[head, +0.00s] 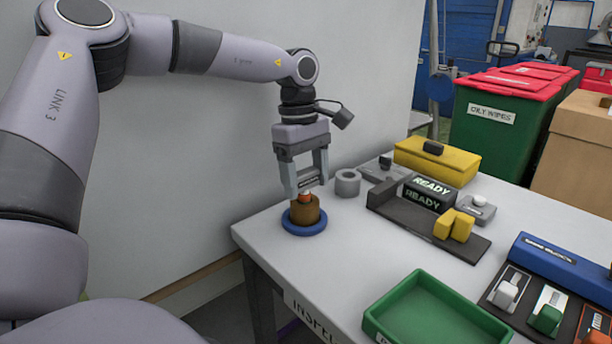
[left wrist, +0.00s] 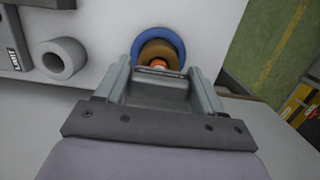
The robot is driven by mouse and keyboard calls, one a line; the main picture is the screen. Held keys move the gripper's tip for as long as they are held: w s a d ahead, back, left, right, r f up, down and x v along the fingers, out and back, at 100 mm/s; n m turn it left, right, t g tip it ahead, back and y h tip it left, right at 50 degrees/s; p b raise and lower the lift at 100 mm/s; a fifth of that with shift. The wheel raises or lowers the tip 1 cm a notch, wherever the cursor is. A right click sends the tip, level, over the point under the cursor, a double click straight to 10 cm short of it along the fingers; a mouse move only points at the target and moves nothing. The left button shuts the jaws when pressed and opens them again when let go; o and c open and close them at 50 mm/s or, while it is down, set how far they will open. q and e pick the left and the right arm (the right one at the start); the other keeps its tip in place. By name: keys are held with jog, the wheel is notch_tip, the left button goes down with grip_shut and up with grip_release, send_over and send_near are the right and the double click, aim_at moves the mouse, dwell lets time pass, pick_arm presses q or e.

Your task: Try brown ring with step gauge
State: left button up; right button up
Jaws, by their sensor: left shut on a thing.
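The brown ring (head: 316,214) sits on a round blue base (head: 293,228) near the table's back left edge. Both also show in the left wrist view, the brown ring (left wrist: 160,48) inside the blue base (left wrist: 140,38). My left gripper (head: 309,189) points down just above the ring, shut on what looks like the step gauge (head: 305,197). Only a small orange part of the gauge shows, between the fingertips and at the ring's opening. It also shows in the left wrist view (left wrist: 157,65). How deep it sits in the ring is hidden. My right gripper is out of view.
A grey ring (head: 348,183) stands right of the blue base. A green tray (head: 430,310) lies in front, beside a blue-backed rack (head: 548,259). The table between is clear.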

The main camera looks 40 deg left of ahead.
pick_arm(q)
jog(key=shift+f+b, duration=1.05)
jog(key=shift+f, duration=0.35)
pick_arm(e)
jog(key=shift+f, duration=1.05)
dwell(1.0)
pick_arm(q)
jog(key=o, duration=1.2)
jog(key=shift+o, duration=0.2)
jog(key=shift+r, duration=0.45)
jog(key=shift+a+r+p, duration=0.1)
jog(key=shift+a+r, duration=0.05)
jog(key=shift+r, duration=0.9)
jog(key=shift+a+r+p, duration=0.15)
jog(key=shift+a+r, duration=0.05)
jog(key=shift+r, duration=0.85)
jog(key=shift+a+r+p, duration=0.1)
jog(key=shift+a+r, duration=0.05)
jog(key=shift+r, duration=0.9)
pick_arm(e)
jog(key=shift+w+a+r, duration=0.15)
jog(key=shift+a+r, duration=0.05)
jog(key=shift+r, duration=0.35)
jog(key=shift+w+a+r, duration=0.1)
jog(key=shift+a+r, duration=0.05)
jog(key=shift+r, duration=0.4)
